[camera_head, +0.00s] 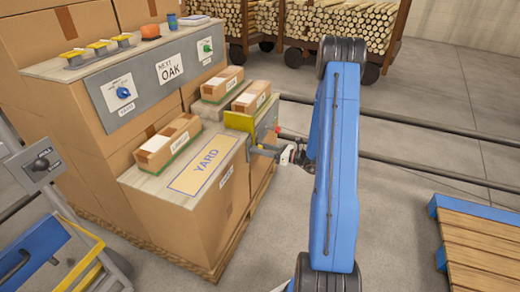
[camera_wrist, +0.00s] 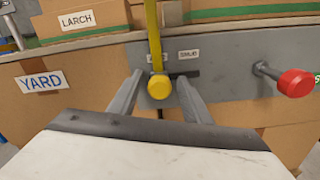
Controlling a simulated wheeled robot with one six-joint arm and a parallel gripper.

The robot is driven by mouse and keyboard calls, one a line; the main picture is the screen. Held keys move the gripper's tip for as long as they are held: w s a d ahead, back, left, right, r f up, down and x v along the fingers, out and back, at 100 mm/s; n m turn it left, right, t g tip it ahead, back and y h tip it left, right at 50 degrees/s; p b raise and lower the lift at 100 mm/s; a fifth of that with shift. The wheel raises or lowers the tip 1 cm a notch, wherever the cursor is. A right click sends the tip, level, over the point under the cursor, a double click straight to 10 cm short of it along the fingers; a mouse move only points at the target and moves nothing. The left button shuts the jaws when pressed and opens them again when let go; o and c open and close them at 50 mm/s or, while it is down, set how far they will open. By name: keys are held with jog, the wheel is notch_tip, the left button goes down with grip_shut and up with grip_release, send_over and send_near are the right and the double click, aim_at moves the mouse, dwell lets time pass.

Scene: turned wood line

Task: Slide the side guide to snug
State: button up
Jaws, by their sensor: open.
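The side guide is a yellow plate (camera_head: 240,121) standing upright at the right edge of the carton-built bench. In the wrist view it shows edge-on as a yellow strip (camera_wrist: 153,35), with a round yellow knob (camera_wrist: 158,88) below it at a dark slot in the grey panel (camera_wrist: 228,82). Two small labels sit above the slot; the right one seems to read SNUG (camera_wrist: 188,54). My gripper (camera_head: 284,151) is at the panel's right side. In the wrist view my gripper (camera_wrist: 160,78) is open, one finger on each side of the yellow knob. Finger contact cannot be told.
A red knob (camera_wrist: 295,83) on a rod stands out to the right of my fingers. Labelled boxes, one marked LARCH (camera_head: 168,142), lie on the bench beside the YARD plate (camera_head: 203,174). A pallet (camera_head: 482,246) lies at right; floor between is clear.

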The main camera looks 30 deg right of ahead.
aim_at(257, 139)
grip_shut()
jog(key=shift+w+d+r, duration=0.1)
jog(key=shift+w+d, duration=0.75)
jog(key=shift+d, duration=0.25)
jog(key=shift+w+d, duration=0.8)
jog(key=shift+d, duration=0.25)
grip_release()
jog(key=shift+d, duration=0.1)
jog(key=v, duration=1.7)
jog(key=shift+s+d, duration=0.1)
jog(key=shift+s, duration=0.05)
